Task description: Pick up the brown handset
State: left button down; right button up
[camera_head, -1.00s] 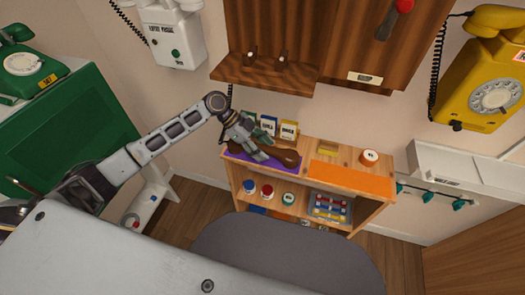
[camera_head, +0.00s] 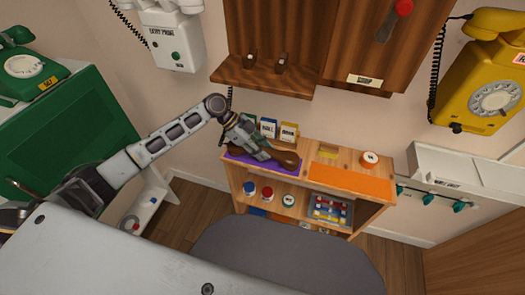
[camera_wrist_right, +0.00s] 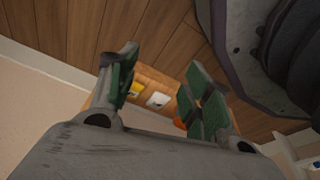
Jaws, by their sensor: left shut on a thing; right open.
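The brown handset (camera_head: 288,157) lies along the purple mat (camera_head: 270,166) on top of the wooden shelf unit. My left gripper (camera_head: 264,152) is over the handset's middle and left part, with its fingers shut on it. The gripper hides part of the handset, and I cannot tell whether the handset is clear of the mat. My right gripper (camera_wrist_right: 158,98) shows in the right wrist view with its two fingers apart and nothing between them.
An orange mat (camera_head: 352,181) lies on the right of the shelf top (camera_head: 310,150). Small boxes (camera_head: 289,130) stand behind the left gripper. A yellow dial phone (camera_head: 487,85) hangs on the right wall. A green phone (camera_head: 25,65) is at the far left.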

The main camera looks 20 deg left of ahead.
aim_at(270, 151)
pick_arm(q)
jog(key=shift+r, duration=0.5)
notch_tip(270, 151, up, 3)
jog(key=shift+a+f+p, duration=0.1)
jog(key=shift+a+p, duration=0.05)
jog(key=shift+p, duration=0.15)
jog(key=a, duration=1.7)
jog(key=shift+w+a+f, duration=0.15)
jog(key=shift+w+a, duration=0.15)
jog(key=shift+a, duration=0.05)
pick_arm(e)
jog(key=shift+s+d+f, duration=0.4)
jog(key=shift+s+f, duration=0.15)
jog(key=shift+f, duration=0.1)
